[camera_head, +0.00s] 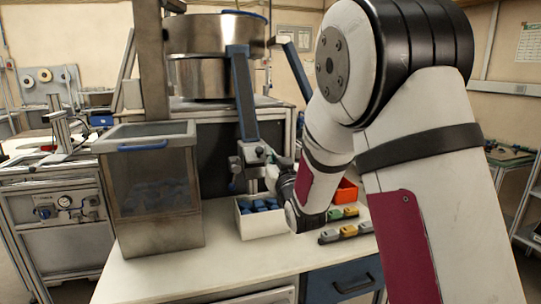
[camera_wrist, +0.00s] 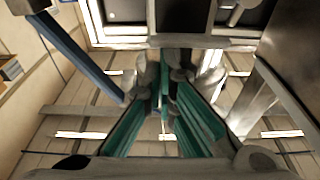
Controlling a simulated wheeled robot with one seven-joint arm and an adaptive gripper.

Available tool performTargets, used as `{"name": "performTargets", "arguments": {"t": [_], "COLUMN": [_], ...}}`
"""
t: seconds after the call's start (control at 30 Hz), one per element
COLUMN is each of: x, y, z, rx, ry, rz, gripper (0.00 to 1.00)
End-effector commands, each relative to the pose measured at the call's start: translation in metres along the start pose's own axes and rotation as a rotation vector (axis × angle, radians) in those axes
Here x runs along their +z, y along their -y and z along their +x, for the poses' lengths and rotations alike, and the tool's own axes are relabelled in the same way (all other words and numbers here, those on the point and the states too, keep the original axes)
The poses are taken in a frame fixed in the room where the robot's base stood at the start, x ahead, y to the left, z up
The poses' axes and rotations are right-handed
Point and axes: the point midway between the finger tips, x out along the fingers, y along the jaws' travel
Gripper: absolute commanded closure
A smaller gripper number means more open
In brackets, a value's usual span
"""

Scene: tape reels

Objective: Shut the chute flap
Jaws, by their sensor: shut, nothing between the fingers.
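A blue chute (camera_head: 241,90) comes down from the steel drum in the head view. Grey metal fittings (camera_head: 250,153) sit at its lower end. I cannot clearly make out the flap there or tell its angle. My gripper (camera_head: 268,156) is beside these fittings, partly hidden by my arm; I cannot tell whether it touches them. In the wrist view its green fingers (camera_wrist: 165,92) come together with nothing held. Grey metal parts lie around and beyond the fingertips there. A blue rail (camera_wrist: 75,48) runs along the upper left of that view.
A white box (camera_head: 262,225) of blue parts stands under the chute. A clear-fronted bin (camera_head: 150,190) is left of it. An orange bin (camera_head: 345,192) and several small coloured parts (camera_head: 345,233) are on the right. The front of the white bench (camera_head: 215,265) is clear.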

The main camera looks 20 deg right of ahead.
Motion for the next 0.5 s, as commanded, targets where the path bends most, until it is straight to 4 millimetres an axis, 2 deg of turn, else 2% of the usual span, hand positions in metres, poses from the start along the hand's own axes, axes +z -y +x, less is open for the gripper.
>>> {"name": "performTargets", "arguments": {"t": [0.03, 0.4, 0.5], "x": [0.007, 0.030, 0.039], "y": [0.000, 0.000, 0.000], "z": [0.003, 0.008, 0.009], "rx": [0.000, 0.001, 0.000], "ry": [-0.002, -0.001, -0.058], "rz": [0.000, 0.001, 0.001], "gripper": [1.00, 1.00, 1.00]}}
